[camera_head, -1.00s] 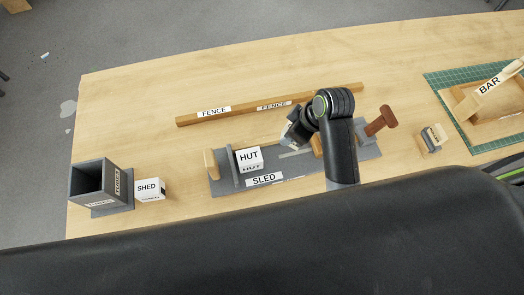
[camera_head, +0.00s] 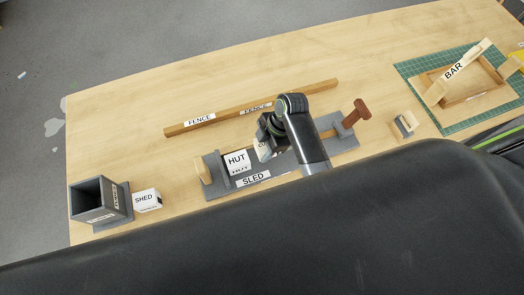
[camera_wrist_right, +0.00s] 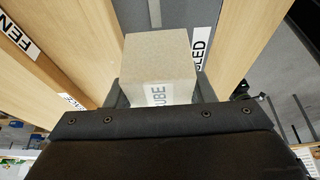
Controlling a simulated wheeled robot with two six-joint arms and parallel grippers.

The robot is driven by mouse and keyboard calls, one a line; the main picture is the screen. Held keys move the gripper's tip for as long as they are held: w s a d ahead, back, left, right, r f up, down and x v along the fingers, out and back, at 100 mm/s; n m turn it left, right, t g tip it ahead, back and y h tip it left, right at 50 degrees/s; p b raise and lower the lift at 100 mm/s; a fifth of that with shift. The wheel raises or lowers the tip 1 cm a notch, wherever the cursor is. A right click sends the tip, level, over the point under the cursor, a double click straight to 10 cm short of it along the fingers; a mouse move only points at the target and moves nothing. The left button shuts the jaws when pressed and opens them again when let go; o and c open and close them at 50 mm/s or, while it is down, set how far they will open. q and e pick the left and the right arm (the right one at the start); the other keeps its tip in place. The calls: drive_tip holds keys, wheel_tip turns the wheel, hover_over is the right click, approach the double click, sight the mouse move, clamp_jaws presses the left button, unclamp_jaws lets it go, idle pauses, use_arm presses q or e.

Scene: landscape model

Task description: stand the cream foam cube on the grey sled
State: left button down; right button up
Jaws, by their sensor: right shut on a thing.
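The cream foam cube (camera_wrist_right: 160,65), lettered CUBE, is between the two fingers of my right gripper (camera_wrist_right: 160,92) in the right wrist view. In the head view my right gripper (camera_head: 267,147) is over the sled, just right of the white HUT block, with only a small part of the cube (camera_head: 261,151) showing. The grey sled (camera_head: 215,191) lies on the table with its SLED label at the front. I cannot tell whether the cube touches the sled. My left gripper is not in view.
The HUT block (camera_head: 237,162) stands on the sled near its left upright. A wooden fence bar (camera_head: 222,115) lies behind the sled. A SHED block (camera_head: 147,200) and grey box (camera_head: 93,203) stand left. A green mat (camera_head: 412,69) with a BAR frame lies right.

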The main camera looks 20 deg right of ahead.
sight(263, 151)
wheel_tip(263, 151, down, 3)
drive_tip(key=shift+f, duration=0.65)
drive_tip(key=shift+f, duration=0.1)
drive_tip(key=o, duration=0.7)
drive_tip(key=shift+c, duration=0.2)
drive_tip(key=v, duration=1.2)
drive_tip(key=shift+b, duration=0.35)
